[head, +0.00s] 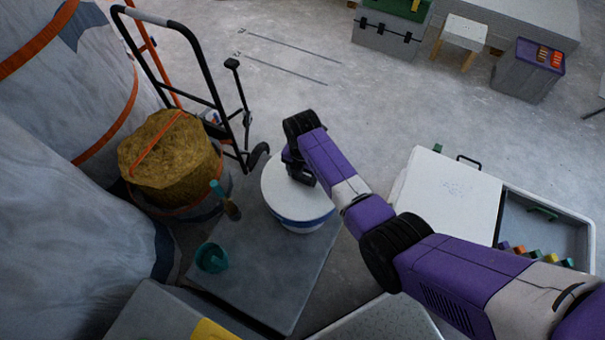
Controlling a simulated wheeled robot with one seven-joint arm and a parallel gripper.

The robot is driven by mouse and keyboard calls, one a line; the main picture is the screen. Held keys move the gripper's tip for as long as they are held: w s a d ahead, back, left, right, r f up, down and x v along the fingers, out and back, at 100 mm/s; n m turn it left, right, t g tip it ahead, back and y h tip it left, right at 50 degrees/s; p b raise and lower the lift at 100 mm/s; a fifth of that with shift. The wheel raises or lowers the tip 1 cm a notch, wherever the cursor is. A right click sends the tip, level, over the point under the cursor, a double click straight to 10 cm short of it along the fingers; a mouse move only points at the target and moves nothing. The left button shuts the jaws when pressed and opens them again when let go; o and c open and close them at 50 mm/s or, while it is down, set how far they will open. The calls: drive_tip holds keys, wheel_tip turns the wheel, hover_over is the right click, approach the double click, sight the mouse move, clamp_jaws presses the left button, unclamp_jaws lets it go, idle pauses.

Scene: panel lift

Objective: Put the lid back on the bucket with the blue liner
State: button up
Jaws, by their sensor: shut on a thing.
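A white round lid (275,188) is at the centre of the head view, level over the top of a white bucket (303,229). A blue band, which may be the liner (295,222), shows around the bucket just below the lid. My gripper (297,170) is over the lid and shut on it, with my purple arm reaching in from the lower right. The fingertips and the grip point are hidden by my wrist. I cannot tell whether the lid touches the rim all round.
The bucket stands on a grey slab (265,275) with a teal pot (211,257) and a brush (228,204). A straw-coloured bale (168,160) and a black hand truck (205,100) stand left. A white case (450,190) lies right. Open floor (330,100) lies beyond.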

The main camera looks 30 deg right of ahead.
idle(0.4)
drive_tip(key=o, duration=1.8)
drive_tip(key=shift+r+p, duration=3.5)
drive_tip(key=shift+p, duration=0.05)
clamp_jaws()
